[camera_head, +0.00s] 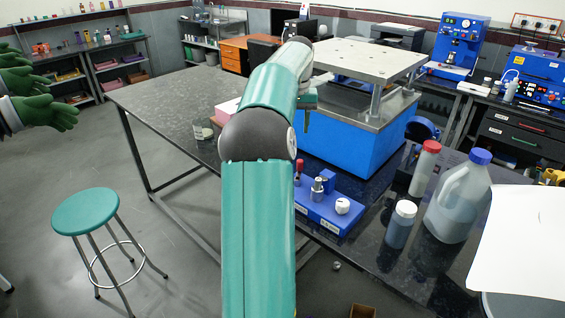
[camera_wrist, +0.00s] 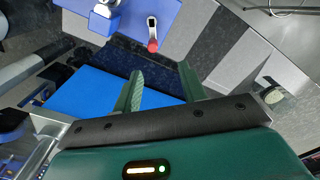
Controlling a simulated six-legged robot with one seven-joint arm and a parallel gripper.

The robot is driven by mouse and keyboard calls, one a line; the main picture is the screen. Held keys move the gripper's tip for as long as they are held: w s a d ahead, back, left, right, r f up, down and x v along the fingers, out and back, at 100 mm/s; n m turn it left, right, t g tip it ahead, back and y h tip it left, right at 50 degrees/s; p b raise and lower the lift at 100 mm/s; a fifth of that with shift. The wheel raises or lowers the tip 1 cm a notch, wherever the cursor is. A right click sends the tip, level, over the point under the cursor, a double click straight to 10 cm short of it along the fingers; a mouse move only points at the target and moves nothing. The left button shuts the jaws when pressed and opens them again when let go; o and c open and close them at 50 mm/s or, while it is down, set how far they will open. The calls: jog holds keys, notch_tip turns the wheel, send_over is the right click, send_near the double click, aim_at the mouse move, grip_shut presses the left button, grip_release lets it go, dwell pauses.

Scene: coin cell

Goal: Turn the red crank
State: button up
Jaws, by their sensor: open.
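The red crank (camera_head: 299,167) stands at the left part of a small blue device (camera_head: 329,206) on the dark table, close beside my arm. In the head view my arm hides most of the gripper.
A large blue press (camera_head: 352,140) with a metal top plate stands behind the small device. To its right are a red-capped bottle (camera_head: 424,168), a grey bottle (camera_head: 401,225) and a blue-capped jug (camera_head: 459,205). A teal stool (camera_head: 86,212) stands on the floor at left.

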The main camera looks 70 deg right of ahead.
jog(key=f, duration=0.4)
jog(key=s+f, duration=0.1)
jog(key=f, duration=0.4)
jog(key=d+f, duration=0.1)
jog(key=f, duration=0.4)
jog(key=shift+s+f, duration=0.15)
jog(key=shift+s, duration=0.05)
grip_shut()
